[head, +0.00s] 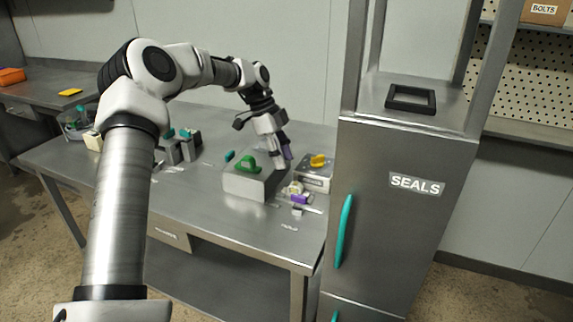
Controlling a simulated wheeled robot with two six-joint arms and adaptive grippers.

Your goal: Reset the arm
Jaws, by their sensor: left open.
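My left arm comes in from the left and reaches over the steel table (210,207). Its gripper (282,163) points down above the table, at the right side of a grey block (243,185) with a green part (247,163) on top. The gripper is open. A purple shape shows by the fingertips; I cannot tell whether it is part of the gripper or touches the block. My right gripper is not in view.
A grey box with a yellow knob (318,161) and small purple and white parts (300,196) are close to the gripper. The tall SEALS cabinet (390,225) stands at the table's right end. Grey fixtures (182,150) are at the left. The table's front middle is clear.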

